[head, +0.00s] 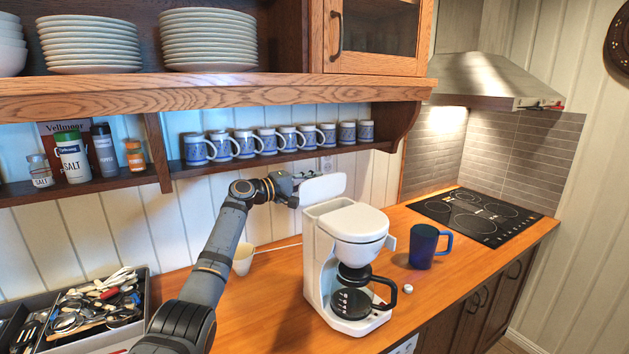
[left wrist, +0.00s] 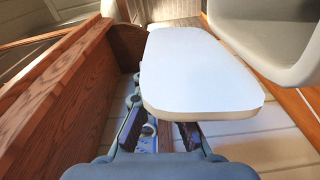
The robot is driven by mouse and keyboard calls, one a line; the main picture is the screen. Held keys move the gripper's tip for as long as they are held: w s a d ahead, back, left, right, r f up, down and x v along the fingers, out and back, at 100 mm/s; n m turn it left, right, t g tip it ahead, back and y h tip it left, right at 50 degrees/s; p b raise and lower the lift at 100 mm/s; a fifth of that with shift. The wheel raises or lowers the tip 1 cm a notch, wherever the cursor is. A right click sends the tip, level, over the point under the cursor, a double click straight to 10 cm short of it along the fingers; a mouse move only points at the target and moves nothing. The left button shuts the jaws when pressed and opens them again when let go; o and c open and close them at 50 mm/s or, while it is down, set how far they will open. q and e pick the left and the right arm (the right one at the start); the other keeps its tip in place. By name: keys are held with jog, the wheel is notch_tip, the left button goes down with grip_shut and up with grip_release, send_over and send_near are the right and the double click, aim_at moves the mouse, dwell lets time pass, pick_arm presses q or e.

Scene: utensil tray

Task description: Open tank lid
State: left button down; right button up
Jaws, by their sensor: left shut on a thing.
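A white coffee maker (head: 325,265) stands on the wooden counter, with a dark glass carafe (head: 352,300) in its bay. Its white tank lid (head: 323,188) is raised, standing steeply at the back left of the machine. In the left wrist view the lid (left wrist: 195,70) fills the middle as a pale rounded plate. My left gripper (head: 296,193) is at the lid's left edge, shut on it. Its dark fingers (left wrist: 160,132) show below the lid in the left wrist view, partly hidden by it. My right gripper is in neither view.
A shelf (head: 290,160) with a row of patterned mugs runs close behind and above the gripper. A blue mug (head: 422,247) stands right of the machine. A cream cup (head: 243,260) is behind my left arm. A utensil tray (head: 150,295) is at left.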

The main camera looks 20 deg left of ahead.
pick_arm(q)
jog(key=shift+f, duration=0.1)
dwell(0.4)
jog(key=c, duration=1.5)
grip_release()
jog(key=shift+a, duration=0.1)
jog(key=shift+o, duration=0.2)
jog(key=shift+s, duration=0.1)
jog(key=v, duration=1.1)
jog(key=shift+s, duration=0.4)
jog(key=shift+a, duration=0.2)
